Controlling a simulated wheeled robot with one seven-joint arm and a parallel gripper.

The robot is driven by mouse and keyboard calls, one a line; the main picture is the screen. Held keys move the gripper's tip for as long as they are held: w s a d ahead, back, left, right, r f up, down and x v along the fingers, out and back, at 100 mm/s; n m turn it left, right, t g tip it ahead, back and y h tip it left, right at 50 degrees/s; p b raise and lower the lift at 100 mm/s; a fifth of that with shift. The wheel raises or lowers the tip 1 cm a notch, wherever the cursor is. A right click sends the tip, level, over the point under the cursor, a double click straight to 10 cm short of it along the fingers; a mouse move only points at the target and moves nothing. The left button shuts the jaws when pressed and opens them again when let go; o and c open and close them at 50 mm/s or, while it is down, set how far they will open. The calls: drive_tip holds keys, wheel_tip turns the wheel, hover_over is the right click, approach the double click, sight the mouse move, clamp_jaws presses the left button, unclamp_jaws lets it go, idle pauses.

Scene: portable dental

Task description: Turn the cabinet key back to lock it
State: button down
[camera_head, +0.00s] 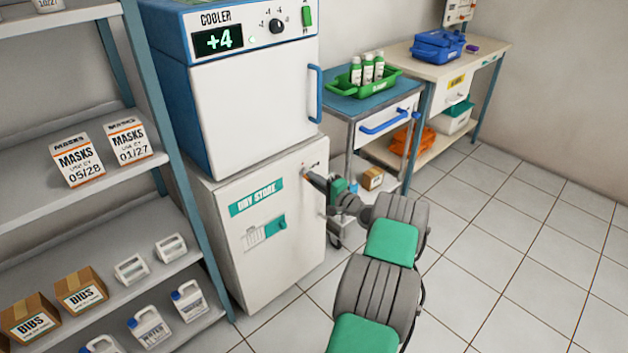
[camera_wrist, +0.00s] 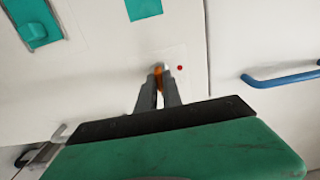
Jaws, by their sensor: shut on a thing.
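The white cabinet labelled "DRY STORE" (camera_head: 290,225) stands under the cooler, with its door shut flush as far as I can see. My gripper (camera_head: 306,174) reaches the upper right part of its door. In the wrist view, my gripper (camera_wrist: 160,72) is shut on an orange key (camera_wrist: 158,74) at the lock. A small red dot (camera_wrist: 180,68) shows on a pale plate right beside the key. The key's bow is mostly hidden between the fingers, so its exact angle is hard to tell.
The cooler (camera_head: 255,105) reading +4 sits above the cabinet. A steel trolley (camera_head: 350,112) with a green tray of bottles stands close to the right of my gripper. A shelf rack (camera_head: 185,170) is on the left. The tiled floor (camera_head: 520,230) at right is clear.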

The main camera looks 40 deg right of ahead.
drive_tip(key=shift+f, duration=0.1)
drive_tip(key=n+b, duration=0.1)
drive_tip(key=b, duration=0.1)
drive_tip(key=n+b, duration=0.2)
drive_tip(key=shift+f+n, duration=0.2)
drive_tip(key=shift+n, duration=0.1)
drive_tip(key=n+b, duration=0.6)
drive_tip(key=b, duration=0.1)
drive_tip(key=shift+b, duration=0.35)
drive_tip(key=n+b, duration=0.4)
drive_tip(key=b, duration=0.1)
drive_tip(key=shift+f+n+b, duration=0.1)
drive_tip(key=shift+n+b, duration=0.3)
drive_tip(key=n+b, duration=0.2)
drive_tip(key=b, duration=0.1)
drive_tip(key=shift+n, duration=0.3)
drive_tip(key=shift+r+n+b, duration=0.25)
drive_tip(key=shift+n+b, duration=0.15)
drive_tip(key=shift+b, duration=0.2)
drive_tip(key=shift+r, duration=0.1)
drive_tip(key=c, duration=1.5)
unclamp_jaws()
